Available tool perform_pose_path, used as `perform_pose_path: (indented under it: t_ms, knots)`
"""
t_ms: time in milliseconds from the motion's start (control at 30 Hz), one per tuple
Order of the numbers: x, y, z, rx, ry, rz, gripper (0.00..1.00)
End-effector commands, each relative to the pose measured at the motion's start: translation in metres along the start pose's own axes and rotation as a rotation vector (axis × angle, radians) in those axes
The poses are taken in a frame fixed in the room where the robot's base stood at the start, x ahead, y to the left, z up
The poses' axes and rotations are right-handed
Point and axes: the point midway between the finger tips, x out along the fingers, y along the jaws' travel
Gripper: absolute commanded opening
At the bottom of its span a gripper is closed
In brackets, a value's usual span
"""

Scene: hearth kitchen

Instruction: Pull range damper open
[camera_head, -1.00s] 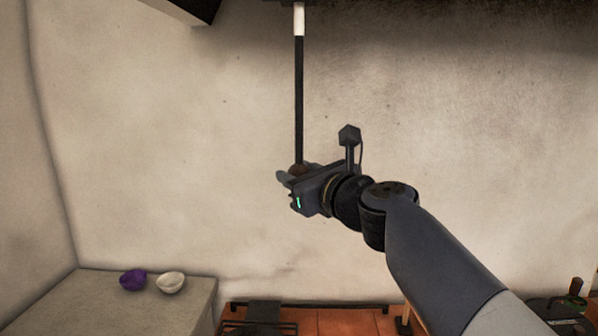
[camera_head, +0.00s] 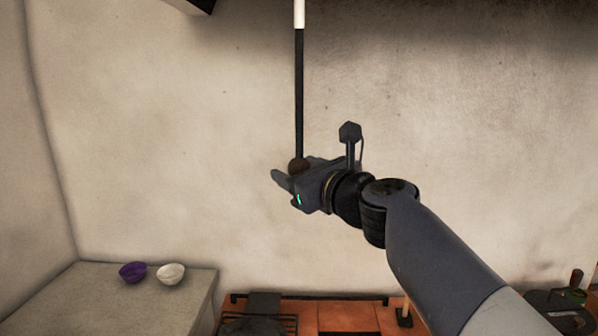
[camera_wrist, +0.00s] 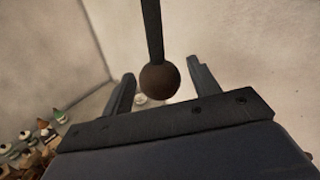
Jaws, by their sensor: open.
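The range damper is a dark hanging rod (camera_head: 299,95) with a white upper section (camera_head: 299,14) and a round brown knob (camera_head: 297,165) at its lower end. My gripper (camera_head: 285,174) is at the knob, in front of the wall. In the wrist view the knob (camera_wrist: 159,79) hangs between the two spread fingers of my gripper (camera_wrist: 162,82), with a gap on each side. The gripper is open and holds nothing. The damper plate itself is out of view.
A purple bowl (camera_head: 132,272) and a white bowl (camera_head: 171,274) stand on the grey counter (camera_head: 95,300) at lower left. The terracotta range top (camera_head: 345,318) has a black grate (camera_head: 258,322). Dark pans (camera_head: 560,310) are at lower right. The wall around the rod is bare.

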Motion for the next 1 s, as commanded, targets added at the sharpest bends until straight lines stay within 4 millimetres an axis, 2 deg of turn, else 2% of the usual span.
perform_pose_path:
  t_ms: [167, 400, 600, 800, 1000]
  knots:
    - [-0.018, -0.001, 0.0, -0.001, -0.002, -0.003, 0.58]
    - [-0.062, -0.001, 0.0, -0.002, -0.002, -0.005, 0.58]
    - [-0.092, -0.001, -0.001, -0.001, 0.0, -0.004, 0.58]
    - [-0.106, 0.0, -0.001, -0.001, 0.002, -0.001, 0.58]
    - [-0.107, 0.0, -0.001, 0.0, 0.002, 0.0, 0.58]
